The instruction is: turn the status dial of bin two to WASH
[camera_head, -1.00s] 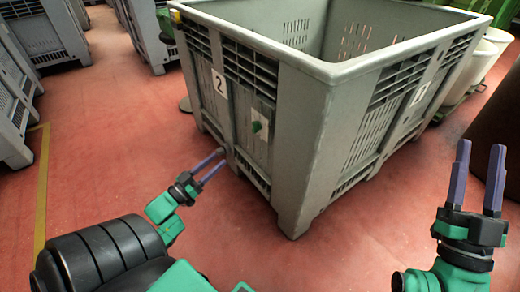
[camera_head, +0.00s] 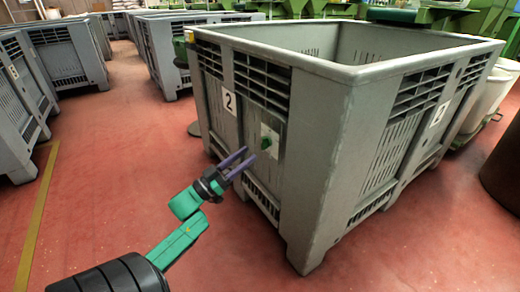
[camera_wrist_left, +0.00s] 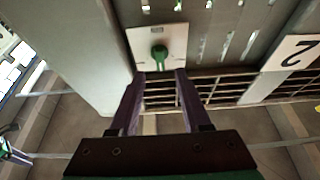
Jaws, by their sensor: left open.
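Bin two (camera_head: 335,150) is a large grey slatted bin with a "2" label (camera_head: 229,101) on its left face. The green status dial (camera_head: 266,143) sits on a pale plate on that face, right of and below the label. In the left wrist view the dial (camera_wrist_left: 159,52) is on its plate (camera_wrist_left: 176,38), just beyond the fingertips; the label (camera_wrist_left: 296,52) is at the right. My left gripper (camera_head: 243,158) is open, its purple fingers pointing at the dial and apparently short of it. The dial's lettering is too small to read.
Other grey bins (camera_head: 65,55) stand at the left and back. Pale barrels (camera_head: 485,100) and a dark brown container (camera_head: 502,170) stand at the right. Red floor (camera_head: 110,190) is open at the left, with a yellow line (camera_head: 38,215).

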